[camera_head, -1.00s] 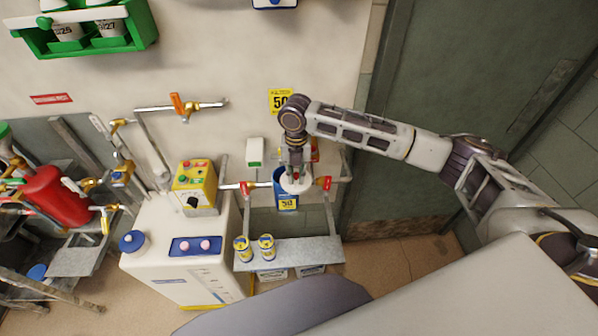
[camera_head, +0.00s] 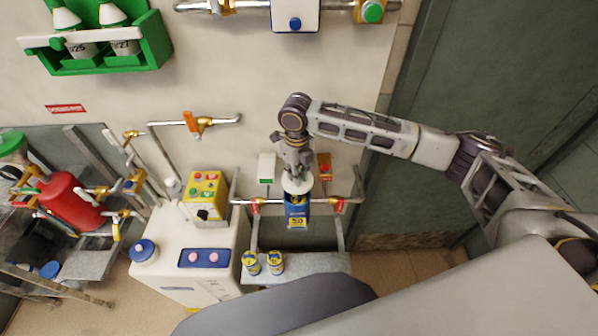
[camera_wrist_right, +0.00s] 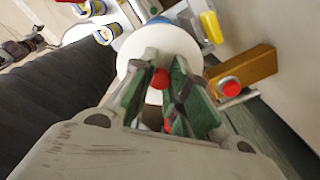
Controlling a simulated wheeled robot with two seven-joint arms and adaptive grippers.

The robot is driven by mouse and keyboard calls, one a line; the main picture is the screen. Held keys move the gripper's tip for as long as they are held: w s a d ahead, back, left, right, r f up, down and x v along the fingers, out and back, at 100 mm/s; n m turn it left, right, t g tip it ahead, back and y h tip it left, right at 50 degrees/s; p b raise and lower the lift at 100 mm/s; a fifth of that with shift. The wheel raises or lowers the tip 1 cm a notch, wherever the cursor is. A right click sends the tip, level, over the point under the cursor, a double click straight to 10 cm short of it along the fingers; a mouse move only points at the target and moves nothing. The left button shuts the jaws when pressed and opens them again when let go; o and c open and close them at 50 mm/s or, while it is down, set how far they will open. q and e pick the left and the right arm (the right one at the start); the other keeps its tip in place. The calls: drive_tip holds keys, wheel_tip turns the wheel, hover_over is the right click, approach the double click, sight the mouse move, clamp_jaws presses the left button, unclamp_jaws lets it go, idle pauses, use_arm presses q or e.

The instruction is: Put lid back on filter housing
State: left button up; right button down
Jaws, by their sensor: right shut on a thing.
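The white lid (camera_head: 298,185) is held under my right gripper (camera_head: 297,170), whose arm comes in from the right in the head view. The gripper is shut on the lid. The lid is at the upper end of the blue filter housing (camera_head: 297,210), which has a yellow "50" label and hangs on the wall pipe. Whether the lid touches the housing or sits just above it, I cannot tell. In the right wrist view the lid (camera_wrist_right: 140,45) is a white disc beyond my fingers (camera_wrist_right: 165,95). My left gripper is not in view.
A pipe with red-handled valves (camera_head: 340,206) runs on both sides of the housing. Below is a grey shelf (camera_head: 320,265) with two small yellow-and-blue cans (camera_head: 276,263). A yellow control box (camera_head: 205,195) and white tank (camera_head: 170,262) stand left. An orange box (camera_head: 323,165) is close right.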

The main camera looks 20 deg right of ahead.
drive_tip(key=shift+r, duration=0.15)
idle(0.5)
drive_tip(key=shift+f+b, duration=2.25)
drive_tip(key=shift+b, duration=0.3)
drive_tip(key=shift+f, duration=0.95)
drive_tip(key=shift+p, duration=1.05)
drive_tip(key=shift+f+p, duration=0.15)
drive_tip(key=shift+p, duration=0.75)
idle(1.9)
